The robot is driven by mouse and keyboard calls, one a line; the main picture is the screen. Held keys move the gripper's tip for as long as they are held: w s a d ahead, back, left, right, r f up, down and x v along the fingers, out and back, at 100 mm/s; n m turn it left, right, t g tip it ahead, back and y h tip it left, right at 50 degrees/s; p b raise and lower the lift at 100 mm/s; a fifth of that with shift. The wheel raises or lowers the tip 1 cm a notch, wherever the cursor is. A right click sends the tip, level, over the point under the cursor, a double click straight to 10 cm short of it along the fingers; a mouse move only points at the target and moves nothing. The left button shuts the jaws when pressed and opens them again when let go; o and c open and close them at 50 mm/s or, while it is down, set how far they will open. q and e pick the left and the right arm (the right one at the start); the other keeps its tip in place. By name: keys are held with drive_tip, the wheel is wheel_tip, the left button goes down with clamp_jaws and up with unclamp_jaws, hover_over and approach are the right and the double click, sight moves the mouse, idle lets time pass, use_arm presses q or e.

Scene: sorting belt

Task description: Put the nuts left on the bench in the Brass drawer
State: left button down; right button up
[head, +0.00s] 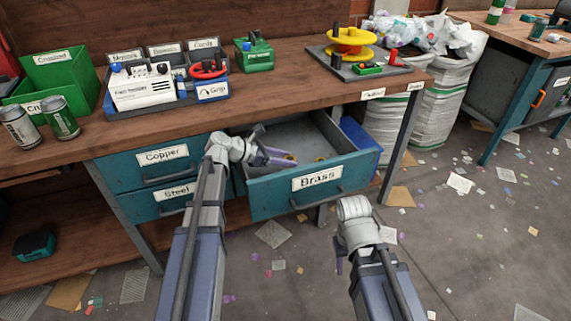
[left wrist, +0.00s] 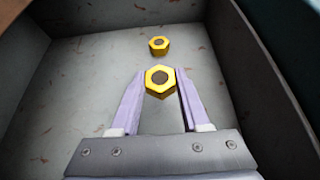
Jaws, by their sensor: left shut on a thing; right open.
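The Brass drawer (head: 262,200) is pulled out below the wooden bench (head: 290,92). My left gripper (head: 284,160) is inside the open drawer, shut on a yellow hex nut (left wrist: 160,84) between its fingertips. Another yellow nut (left wrist: 159,44) lies on the drawer floor just beyond the fingertips in the left wrist view. It also shows small in the head view (head: 320,159). The gap between the held nut and the floor is hard to judge. My right gripper (head: 339,262) is open, low in front of the drawer's right part; its fingers are partly hidden.
The Copper drawer (head: 128,172) and Steel drawer (head: 145,205) are shut on the left. A white tester (head: 143,90), green bin (head: 58,72), two cans and a yellow spool (head: 351,44) stand on the bench. White sacks (head: 437,100) stand right of it.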

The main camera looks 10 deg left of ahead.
use_arm(q)
drive_tip(key=shift+r, duration=0.1)
drive_tip(key=shift+f+b, duration=0.55)
drive_tip(key=shift+f, duration=0.1)
drive_tip(key=shift+c, duration=1.9)
unclamp_jaws()
drive_tip(key=shift+r, duration=0.1)
